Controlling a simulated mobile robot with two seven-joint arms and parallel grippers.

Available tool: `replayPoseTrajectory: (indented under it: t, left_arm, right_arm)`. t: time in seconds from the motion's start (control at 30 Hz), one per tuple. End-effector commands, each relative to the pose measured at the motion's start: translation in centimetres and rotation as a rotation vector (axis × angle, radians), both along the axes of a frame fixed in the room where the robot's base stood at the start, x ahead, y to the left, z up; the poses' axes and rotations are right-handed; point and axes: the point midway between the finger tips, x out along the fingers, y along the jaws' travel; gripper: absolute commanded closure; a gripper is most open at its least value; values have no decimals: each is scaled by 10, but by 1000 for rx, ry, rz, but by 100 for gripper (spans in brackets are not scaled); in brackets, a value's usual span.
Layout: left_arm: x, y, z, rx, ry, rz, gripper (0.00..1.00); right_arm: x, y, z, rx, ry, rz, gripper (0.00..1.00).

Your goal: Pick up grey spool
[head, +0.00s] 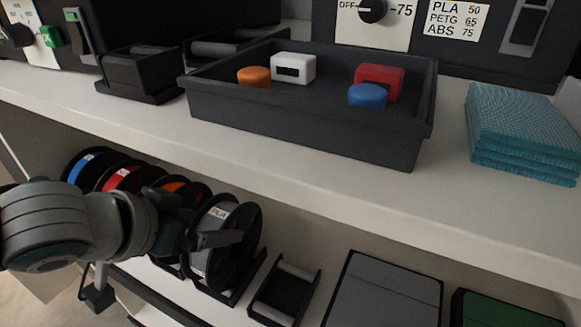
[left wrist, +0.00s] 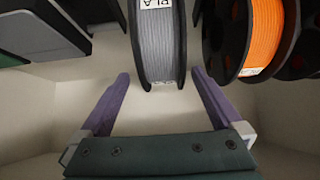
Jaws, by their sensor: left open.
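The grey spool (head: 212,241) stands upright on the lower shelf, at the right end of a row of spools, with black flanges and a PLA label. In the left wrist view the grey spool (left wrist: 161,45) is upper centre. My left gripper (head: 222,239) reaches in from the left at the spool. In the left wrist view its purple fingers (left wrist: 159,75) are open, one on each side of the spool's lower end, with small gaps visible. The gripper and arm hide part of the row in the head view. My right gripper is not in view.
Orange (left wrist: 268,35), red (head: 118,180) and blue (head: 85,168) spools stand beside the grey one. An empty holder (head: 285,290) and a grey box (head: 385,292) sit to its right. The upper shelf (head: 300,165) overhangs, bearing a dark tray (head: 300,130) and teal cloths (head: 522,135).

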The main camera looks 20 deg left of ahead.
Motion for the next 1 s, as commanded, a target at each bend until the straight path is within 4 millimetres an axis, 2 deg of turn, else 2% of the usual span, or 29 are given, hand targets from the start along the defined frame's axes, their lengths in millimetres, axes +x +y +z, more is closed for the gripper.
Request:
replayPoseTrajectory:
  t: [0.1, 0.23, 0.37, 0.6, 1.0]
  left_arm:
    - [11, 2, -18, 2, -1, 1, 0]
    - [24, 1, -33, -1, -2, 1, 0]
    - [32, 1, -38, 0, 0, 0, 0]
    - [32, 1, -37, 0, 2, 0, 1]
    - [32, 1, -37, 0, 1, 0, 46]
  right_arm:
    - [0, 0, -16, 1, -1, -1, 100]
    - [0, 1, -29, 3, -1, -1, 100]
    - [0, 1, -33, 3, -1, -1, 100]
    - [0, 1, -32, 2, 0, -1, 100]
    - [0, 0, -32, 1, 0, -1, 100]
